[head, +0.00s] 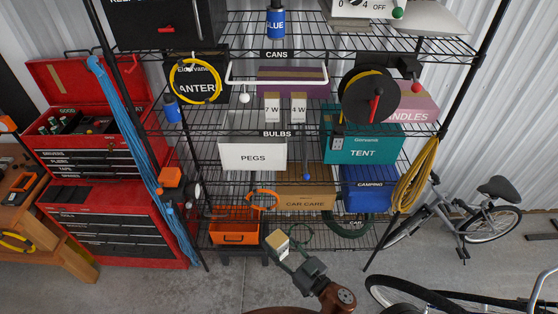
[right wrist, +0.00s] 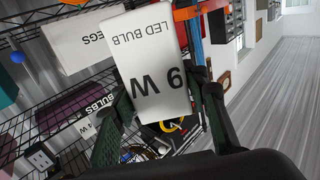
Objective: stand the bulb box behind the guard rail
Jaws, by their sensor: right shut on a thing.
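The bulb box (head: 277,241) is a small white and tan box held low in front of the shelving rack. In the right wrist view the bulb box (right wrist: 150,60) reads "LED BULB 9 W", upside down in the picture. My right gripper (head: 286,249) is shut on it; its green fingers flank the box. A white rail (head: 276,83), which looks like the guard rail, runs across the rack in front of a purple box (head: 310,76). Two white bulb boxes, "7 W" (head: 272,107) and "4 W" (head: 299,107), stand above the "BULBS" label (head: 277,133). My left gripper is out of view.
A PEGS box (head: 252,155), a teal TENT box (head: 362,149) and a CAR CARE box (head: 305,200) fill lower shelves. A cord reel (head: 368,95) hangs at the right. Red tool chests (head: 110,225) stand left, a bicycle (head: 460,215) right. Floor before the rack is partly clear.

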